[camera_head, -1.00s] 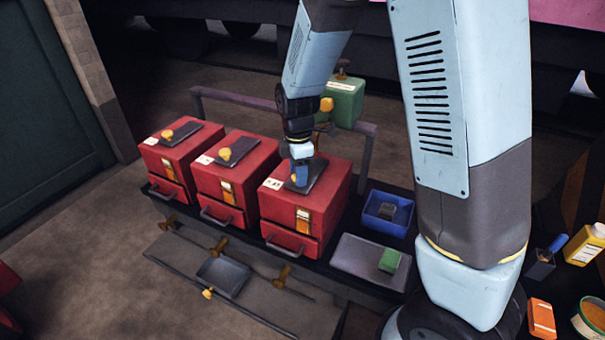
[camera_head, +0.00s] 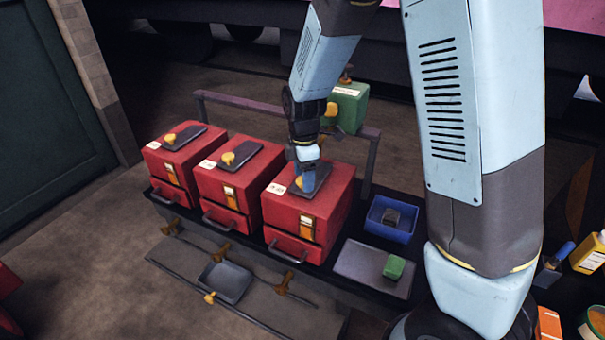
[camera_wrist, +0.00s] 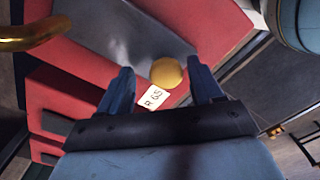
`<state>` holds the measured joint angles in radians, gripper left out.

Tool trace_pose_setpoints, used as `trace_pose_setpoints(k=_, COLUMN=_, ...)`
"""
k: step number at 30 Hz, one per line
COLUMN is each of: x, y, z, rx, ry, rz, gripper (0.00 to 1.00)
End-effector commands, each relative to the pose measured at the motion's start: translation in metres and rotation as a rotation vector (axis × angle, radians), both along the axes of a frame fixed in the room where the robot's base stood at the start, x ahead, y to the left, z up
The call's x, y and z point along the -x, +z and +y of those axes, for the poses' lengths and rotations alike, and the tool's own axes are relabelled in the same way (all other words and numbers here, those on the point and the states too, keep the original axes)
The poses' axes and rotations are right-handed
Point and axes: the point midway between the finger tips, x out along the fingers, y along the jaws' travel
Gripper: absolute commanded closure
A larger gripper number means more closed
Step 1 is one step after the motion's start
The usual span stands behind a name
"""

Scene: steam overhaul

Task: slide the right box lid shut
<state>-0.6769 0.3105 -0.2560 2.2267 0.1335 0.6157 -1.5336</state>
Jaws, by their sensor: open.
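The right red box (camera_head: 283,216) stands at the right end of the row on the dark bench. Its lid is a flat dark grey plate (camera_head: 323,172) on the box top. The lid also shows in the wrist view (camera_wrist: 120,32), with a round brass knob (camera_wrist: 166,72) at its near end. A white label (camera_wrist: 153,97) lies on the red top beside the knob. My gripper (camera_wrist: 160,80) is open, its two blue fingers on either side of the knob. I cannot tell whether they touch it. In the head view my gripper partly covers the lid.
Two similar red boxes (camera_head: 237,184) (camera_head: 173,170) stand to the left. A blue tray (camera_head: 391,234) and a grey tray with a green block (camera_head: 394,267) lie to the right. A rail (camera_head: 370,165) and a green box (camera_head: 350,104) are behind.

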Motion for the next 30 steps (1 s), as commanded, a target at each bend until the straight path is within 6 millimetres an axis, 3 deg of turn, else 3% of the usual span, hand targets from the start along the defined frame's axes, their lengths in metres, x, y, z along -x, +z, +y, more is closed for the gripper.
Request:
trace_pose_setpoints(k=7, x=-0.001, y=0.023, z=0.000, rx=-0.003, ry=0.000, rz=-0.002, gripper=0.35)
trace_pose_setpoints(k=21, x=-0.003, y=0.111, z=-0.001, rx=-0.002, ry=-0.001, rz=-0.003, gripper=0.35)
trace_pose_setpoints(k=30, x=-0.003, y=0.136, z=0.000, rx=0.000, ry=-0.001, rz=-0.001, gripper=0.35)
